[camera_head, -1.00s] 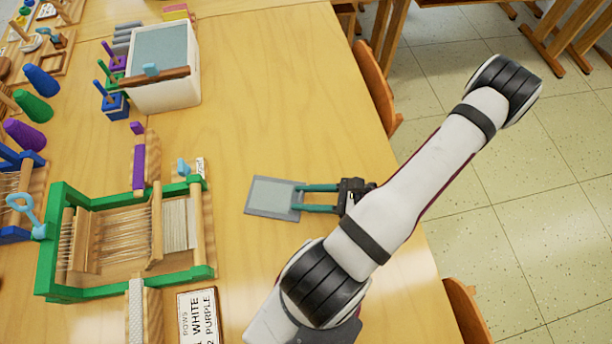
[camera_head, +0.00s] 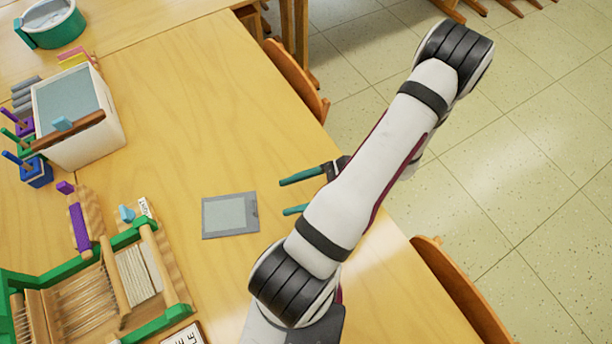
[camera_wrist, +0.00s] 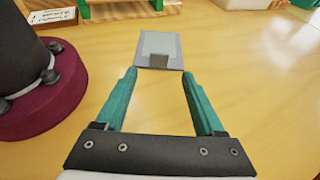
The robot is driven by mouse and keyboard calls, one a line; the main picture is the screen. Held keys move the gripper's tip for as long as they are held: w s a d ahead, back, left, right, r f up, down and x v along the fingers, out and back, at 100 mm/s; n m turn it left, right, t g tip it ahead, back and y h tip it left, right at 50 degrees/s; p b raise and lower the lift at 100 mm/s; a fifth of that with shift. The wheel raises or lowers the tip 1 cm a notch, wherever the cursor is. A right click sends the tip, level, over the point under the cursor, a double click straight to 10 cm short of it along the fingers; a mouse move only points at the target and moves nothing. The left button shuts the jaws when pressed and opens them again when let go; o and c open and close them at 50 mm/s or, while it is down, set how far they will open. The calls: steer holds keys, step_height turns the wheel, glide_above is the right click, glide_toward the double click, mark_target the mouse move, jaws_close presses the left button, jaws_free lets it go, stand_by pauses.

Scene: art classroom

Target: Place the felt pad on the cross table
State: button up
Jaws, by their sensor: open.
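The felt pad (camera_head: 230,215) is a flat grey rectangle with a lighter middle, lying on the wooden table (camera_head: 190,150). In the wrist view the pad (camera_wrist: 160,46) lies flat ahead of the fingertips, with a small dark tab at its near edge. My gripper (camera_head: 288,195) has teal fingers and is open and empty, just right of the pad and apart from it. In the wrist view the gripper (camera_wrist: 159,72) shows its fingers spread, with bare table between them. I cannot tell which surface is the cross table.
A green-framed loom (camera_head: 130,235) stands at lower left. A white tub (camera_head: 105,130) with a grey top stands at upper left, and a teal round container (camera_head: 55,35) is at the far left. Chairs (camera_head: 300,80) line the right table edge. Table around the pad is clear.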

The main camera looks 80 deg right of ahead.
steer(key=v, duration=0.3)
steer(key=shift+s+d+r, duration=0.1)
steer(key=shift+s+r, duration=0.05)
steer(key=shift+s, duration=0.1)
steer(key=w+a+r+n+g+y, duration=0.3)
steer(key=w+a+r+n+g, duration=0.8)
steer(key=w+n, duration=0.25)
steer(key=a+r+n+g+h, duration=0.2)
steer(key=a+r+n+h, duration=0.2)
steer(key=a+n, duration=0.3)
steer(key=shift+s+a+r+g, duration=0.2)
steer(key=shift+s+a+g, duration=0.05)
steer(key=shift+a+g, duration=0.2)
steer(key=shift+o, duration=0.5)
steer(key=s+a+r+n+t+h, duration=0.1)
steer(key=s+a+n+h, duration=0.1)
steer(key=a+n, duration=0.3)
steer(key=shift+s+r+n, duration=0.3)
steer(key=shift+s+n, duration=0.05)
steer(key=shift+s, duration=0.1)
